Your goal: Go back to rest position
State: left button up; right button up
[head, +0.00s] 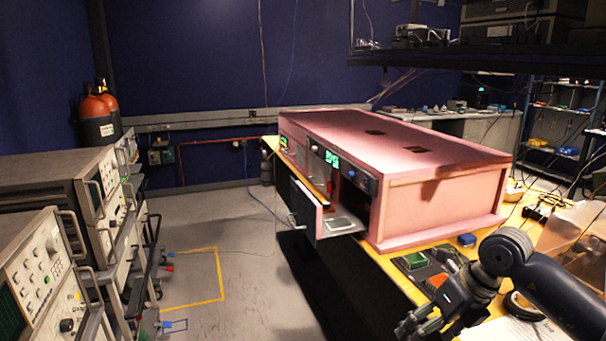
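My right arm comes in from the right edge, low in the head view. My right gripper (412,326) is at the bottom, beside the yellow table's front edge and in front of the enclosure. Its fingers are small and dark, and I cannot tell whether they are apart or closed. No object shows clearly in it. My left gripper is not in view. The pink foam enclosure (440,205) stands on the yellow table (395,278).
Green and orange boards (413,261), a small blue item (466,240), a black ring (522,306) and a cardboard box (572,232) lie near my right arm. Instrument racks (50,265) stand at the left. The floor (200,270) between is clear.

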jog(key=w+a+f+m+t+y, duration=0.3)
jog(key=w+a+f+m+y, duration=0.2)
jog(key=a+f+m+y, duration=0.65)
jog(key=s+d+f+m+t+h, duration=0.25)
jog(key=f+m, duration=0.25)
jog(key=f, duration=0.4)
jog(key=s+d+f+m+t+h, duration=0.1)
jog(key=d+f+m+t+h, duration=0.1)
jog(key=d+f+m+h, duration=0.45)
jog(key=s+f+m+t+h, duration=0.1)
jog(key=f+m+t, duration=0.25)
jog(key=f, duration=0.65)
jog(key=s+d+f+m+g+h, duration=0.2)
jog(key=s+f+m+g, duration=0.1)
jog(key=s+f, duration=0.55)
jog(key=s+d+f+m+g+h, duration=0.2)
jog(key=s+f+m, duration=0.2)
jog(key=s+f, duration=0.5)
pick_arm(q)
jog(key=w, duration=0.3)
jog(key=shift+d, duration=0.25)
pick_arm(e)
jog(key=s+a+f+m+g, duration=0.1)
jog(key=s+f+m+g, duration=0.1)
jog(key=s, duration=1.2)
jog(key=s+a+f+m+g+h, duration=0.1)
jog(key=s+f+g, duration=0.4)
jog(key=s, duration=1)
jog(key=shift+f+m, duration=0.45)
jog(key=shift+f, duration=0.15)
